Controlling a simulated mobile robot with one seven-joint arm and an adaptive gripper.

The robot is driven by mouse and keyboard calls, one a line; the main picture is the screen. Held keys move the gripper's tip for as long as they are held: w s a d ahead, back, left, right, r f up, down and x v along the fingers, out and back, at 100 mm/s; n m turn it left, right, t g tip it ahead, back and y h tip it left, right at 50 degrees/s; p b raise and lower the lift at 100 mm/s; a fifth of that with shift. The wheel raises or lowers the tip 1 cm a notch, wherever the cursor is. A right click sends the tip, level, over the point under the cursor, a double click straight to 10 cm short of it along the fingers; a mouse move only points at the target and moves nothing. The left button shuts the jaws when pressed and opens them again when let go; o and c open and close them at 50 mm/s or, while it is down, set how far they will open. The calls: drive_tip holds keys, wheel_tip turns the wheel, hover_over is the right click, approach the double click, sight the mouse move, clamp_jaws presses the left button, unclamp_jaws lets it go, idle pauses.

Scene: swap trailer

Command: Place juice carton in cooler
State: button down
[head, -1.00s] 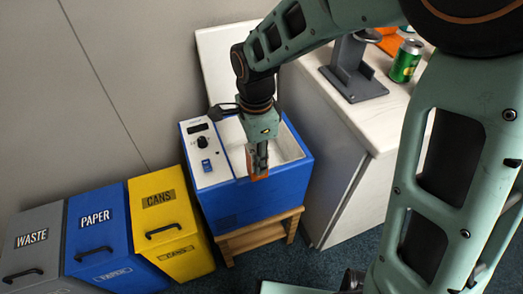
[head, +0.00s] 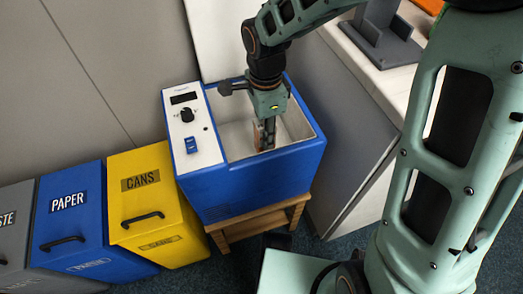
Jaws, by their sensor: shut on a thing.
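The blue cooler (head: 250,182) stands open on a small wooden stool, with a white control panel on its left side. My gripper (head: 265,137) reaches down into the cooler's white-lined opening. It is shut on the juice carton (head: 258,136), of which only a small orange-brown part shows beside the fingers. The carton is inside the opening, below the rim. The fingers hide most of it, and I cannot tell whether it touches the cooler's floor.
A yellow cans bin (head: 155,205), a blue paper bin (head: 75,222) and a grey waste bin (head: 15,235) stand to the left. A white counter (head: 375,85) with a grey stand (head: 383,32) is at the right. The wooden stool (head: 262,222) supports the cooler.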

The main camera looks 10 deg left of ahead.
drive_tip(key=shift+f+b, duration=1.1)
drive_tip(key=shift+f, duration=2.5)
drive_tip(key=shift+f, duration=0.2)
drive_tip(key=c, duration=1.5)
unclamp_jaws()
drive_tip(key=shift+r, duration=0.1)
wheel_tip(320, 180, up, 12)
drive_tip(key=p, duration=0.4)
drive_tip(key=shift+r, duration=0.1)
